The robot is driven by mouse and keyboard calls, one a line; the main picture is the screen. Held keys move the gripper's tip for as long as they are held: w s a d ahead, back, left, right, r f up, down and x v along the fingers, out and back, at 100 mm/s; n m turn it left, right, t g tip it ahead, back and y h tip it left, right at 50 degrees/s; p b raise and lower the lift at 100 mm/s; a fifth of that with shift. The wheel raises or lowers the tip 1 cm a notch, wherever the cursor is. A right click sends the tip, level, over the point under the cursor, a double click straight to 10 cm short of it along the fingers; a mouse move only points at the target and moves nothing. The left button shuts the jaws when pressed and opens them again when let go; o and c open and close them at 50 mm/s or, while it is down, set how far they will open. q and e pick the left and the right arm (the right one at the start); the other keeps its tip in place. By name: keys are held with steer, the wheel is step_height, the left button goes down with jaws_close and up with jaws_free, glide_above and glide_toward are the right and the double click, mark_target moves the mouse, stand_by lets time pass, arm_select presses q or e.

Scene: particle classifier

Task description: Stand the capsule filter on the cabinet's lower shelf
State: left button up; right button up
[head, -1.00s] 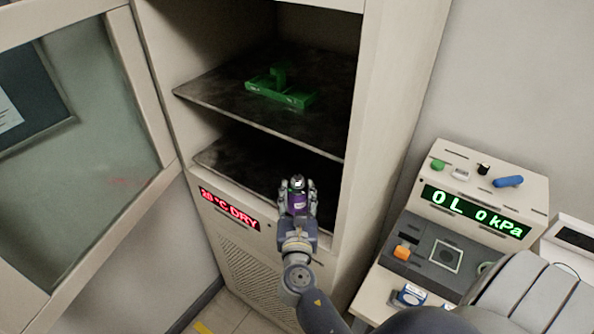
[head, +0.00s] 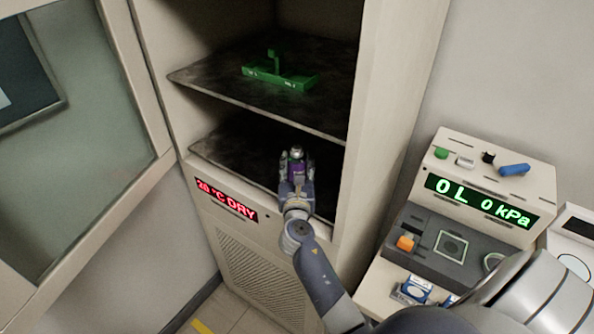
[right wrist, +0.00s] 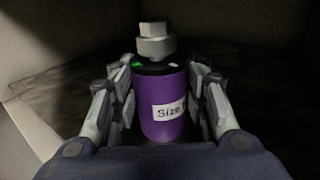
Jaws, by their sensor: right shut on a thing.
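The capsule filter is a purple cylinder (right wrist: 166,100) with a dark top, a grey hex fitting and a white label reading "Size". It also shows in the head view (head: 297,170). My right gripper (head: 297,173) is shut on it, with one finger on each side in the right wrist view (right wrist: 165,100). The filter looks upright. It is at the front of the cabinet's lower shelf (head: 235,150); I cannot tell whether its base touches the shelf. The cabinet (head: 390,100) stands open. My left gripper is not in view.
A green stand (head: 280,79) sits on the upper shelf (head: 215,75) above. The open glass door (head: 80,150) is at the left. A control box with a green display (head: 480,203) stands at the right. The lower shelf around the filter looks clear.

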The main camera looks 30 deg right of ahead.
steer(key=shift+r, duration=0.15)
steer(key=o, duration=1.4)
steer(key=shift+f, duration=0.2)
steer(key=shift+c, duration=0.2)
